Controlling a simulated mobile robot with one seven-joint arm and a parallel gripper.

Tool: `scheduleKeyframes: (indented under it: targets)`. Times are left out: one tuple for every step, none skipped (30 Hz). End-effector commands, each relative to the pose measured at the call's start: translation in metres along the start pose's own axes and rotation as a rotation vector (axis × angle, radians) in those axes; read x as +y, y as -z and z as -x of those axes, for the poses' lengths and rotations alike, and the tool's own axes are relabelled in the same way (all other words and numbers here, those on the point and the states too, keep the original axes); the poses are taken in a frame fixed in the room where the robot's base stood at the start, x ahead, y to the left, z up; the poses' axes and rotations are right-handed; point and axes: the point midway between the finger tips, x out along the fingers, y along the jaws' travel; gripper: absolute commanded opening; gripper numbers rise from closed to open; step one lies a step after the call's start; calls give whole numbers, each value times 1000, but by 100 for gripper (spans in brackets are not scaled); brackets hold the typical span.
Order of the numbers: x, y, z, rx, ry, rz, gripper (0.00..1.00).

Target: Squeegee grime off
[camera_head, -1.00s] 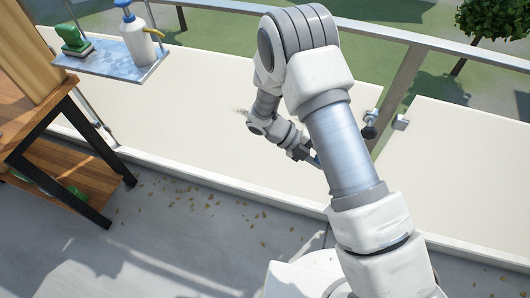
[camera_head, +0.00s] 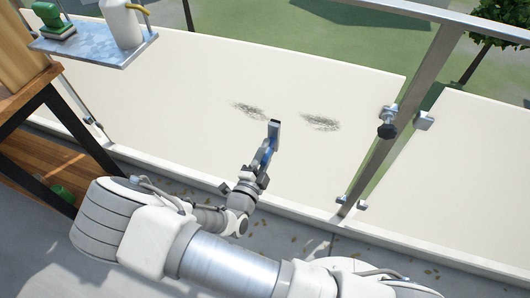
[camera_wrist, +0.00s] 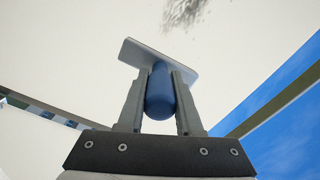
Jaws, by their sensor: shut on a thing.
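My gripper (camera_head: 256,180) is shut on a squeegee (camera_head: 269,145) with a blue handle and a grey head. In the wrist view the blue handle (camera_wrist: 160,92) sits between the two fingers, with the flat grey head (camera_wrist: 158,60) beyond them. Two dark grime patches mark the cream panel (camera_head: 190,100): a left patch (camera_head: 249,110) and a right patch (camera_head: 320,122). The squeegee's head is just below and between them in the head view. One patch (camera_wrist: 184,12) shows past the head in the wrist view. I cannot tell whether the head touches the panel.
A metal shelf (camera_head: 85,50) holds a white bottle (camera_head: 120,25) and a green-handled brush (camera_head: 49,18) at top left. A wooden table (camera_head: 25,85) stands at left. A metal post with a dark knob (camera_head: 387,131) borders the panel at right.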

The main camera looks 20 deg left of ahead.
Motion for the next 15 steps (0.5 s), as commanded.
scheduleKeyframes:
  targets:
    - [2, -6, 2, -18, 16, 1, 0]
    - [1, -8, 3, -25, 23, 0, 0]
    - [0, -9, 4, -30, 28, 0, 0]
    - [0, -10, 4, -33, 30, -1, 0]
    - [-1, -10, 4, -33, 31, -1, 0]
    - [-1, -10, 4, -33, 30, -1, 0]
    - [-1, -10, 4, -32, 30, -1, 0]
    - [-1, -10, 4, -32, 30, -1, 0]
    - [-1, -9, 4, -32, 29, -1, 0]
    - [-1, -9, 4, -32, 29, -1, 0]
    - [-1, -9, 4, -31, 29, -1, 0]
    - [-1, -9, 4, -31, 29, -1, 0]
    - [-1, -9, 4, -31, 28, -1, 0]
    - [-2, -9, 4, -30, 28, -1, 0]
    - [-2, -9, 5, -29, 28, -1, 0]
